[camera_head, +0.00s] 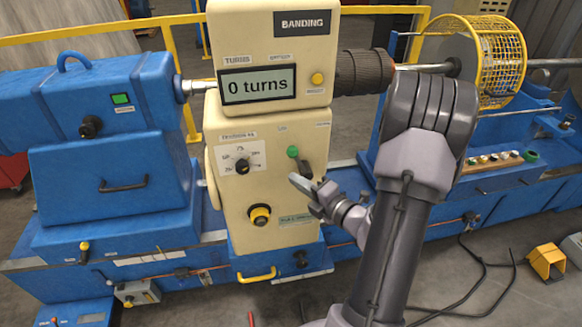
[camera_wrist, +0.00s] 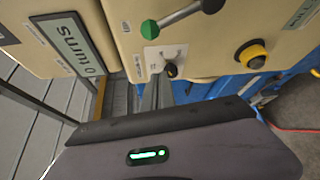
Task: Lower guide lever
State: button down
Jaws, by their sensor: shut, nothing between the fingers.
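A lever with a green knob (camera_head: 293,152) is on the front of the cream control panel (camera_head: 225,130). I cannot read a label that names it as the guide lever. In the wrist view a green knob (camera_wrist: 150,30) sits on a metal rod that runs to a black ball (camera_wrist: 211,5). A small black knob on a white plate (camera_wrist: 171,70) is near the fingertips in that view. My gripper (camera_head: 300,183) is shut and empty, just below the green knob in the head view. It also shows in the wrist view (camera_wrist: 156,90). Contact with the panel cannot be told.
The panel also bears a black dial (camera_head: 242,165), a yellow-and-black button (camera_head: 260,214) and a display reading "0 turns" (camera_head: 258,84). A blue machine housing (camera_head: 110,180) stands left. A yellow wire cage (camera_head: 500,60) is at the right. Cables lie on the floor.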

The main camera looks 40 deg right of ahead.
aim_at(292, 154)
jog(key=w, duration=0.9)
jog(key=d, duration=0.2)
jog(key=s+d, duration=0.1)
jog(key=shift+d+f, duration=0.1)
jog(key=shift+d, duration=0.25)
jog(key=shift+s+d, duration=0.1)
jog(key=shift+s, duration=0.05)
jog(key=shift+s+d+r+m+t+p, duration=0.55)
jog(key=shift+d+r+m+t, duration=0.15)
jog(key=shift+d+m, duration=0.25)
jog(key=s+d+m+t+h, duration=0.1)
jog(key=s+d+m+t, duration=0.1)
jog(key=s+d+m, duration=0.2)
jog(key=shift+d+m+t+h, duration=0.3)
jog(key=shift+d+m+t, duration=0.1)
jog(key=shift+d+m, duration=0.95)
jog(key=shift+a, duration=0.1)
